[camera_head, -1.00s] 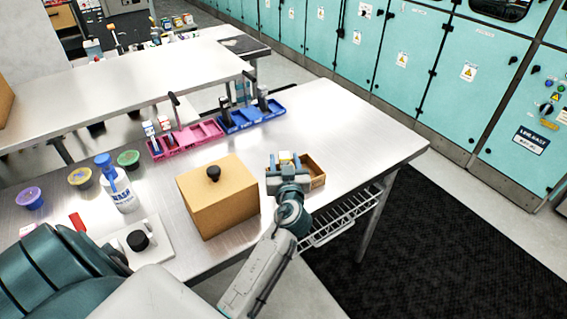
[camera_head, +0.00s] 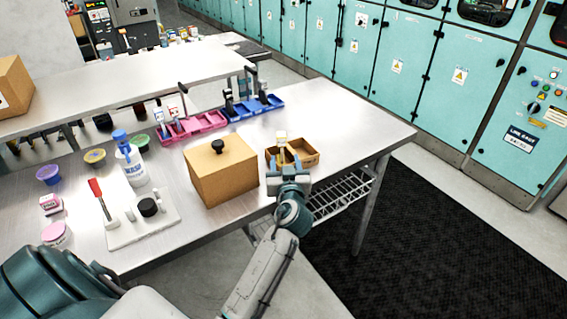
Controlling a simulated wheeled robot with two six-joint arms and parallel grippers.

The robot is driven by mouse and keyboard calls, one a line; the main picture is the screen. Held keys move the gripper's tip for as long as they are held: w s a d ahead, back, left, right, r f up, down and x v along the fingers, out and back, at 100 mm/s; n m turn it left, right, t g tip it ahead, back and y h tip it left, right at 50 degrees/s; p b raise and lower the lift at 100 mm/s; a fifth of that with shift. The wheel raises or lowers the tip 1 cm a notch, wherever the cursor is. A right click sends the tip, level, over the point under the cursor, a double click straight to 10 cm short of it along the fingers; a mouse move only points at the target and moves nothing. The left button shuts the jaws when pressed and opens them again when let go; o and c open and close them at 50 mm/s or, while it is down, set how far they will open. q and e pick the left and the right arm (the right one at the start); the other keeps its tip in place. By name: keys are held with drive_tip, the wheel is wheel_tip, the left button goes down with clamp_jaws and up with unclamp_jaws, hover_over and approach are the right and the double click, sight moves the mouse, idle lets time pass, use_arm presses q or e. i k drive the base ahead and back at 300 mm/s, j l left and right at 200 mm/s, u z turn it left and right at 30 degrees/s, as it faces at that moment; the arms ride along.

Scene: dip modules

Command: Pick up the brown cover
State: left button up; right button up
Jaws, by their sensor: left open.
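The brown cover (camera_head: 222,178) is a box-shaped piece with a black knob on top, standing on the metal table just left of my left gripper. My left gripper (camera_head: 284,152) is open, at the front left of a small open brown tray (camera_head: 307,160). It is apart from the cover, to the right of it, and its fingers partly hide the tray. Whether the fingers touch the tray is unclear. My right gripper is out of view.
A white bottle with a blue cap (camera_head: 132,165) and a white board (camera_head: 152,222) with a black knob lie left of the cover. Pink (camera_head: 190,127) and blue (camera_head: 250,110) trays stand behind. The table (camera_head: 350,125) is clear on the right.

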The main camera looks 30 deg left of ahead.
sight(224, 168)
drive_tip(key=l+u, duration=0.2)
drive_tip(key=u, duration=0.15)
drive_tip(key=k+l+u, duration=0.15)
drive_tip(key=u, duration=0.2)
drive_tip(key=i+j+u, duration=0.1)
drive_tip(key=u, duration=0.3)
drive_tip(key=i+j+u, duration=0.15)
drive_tip(key=u, duration=0.2)
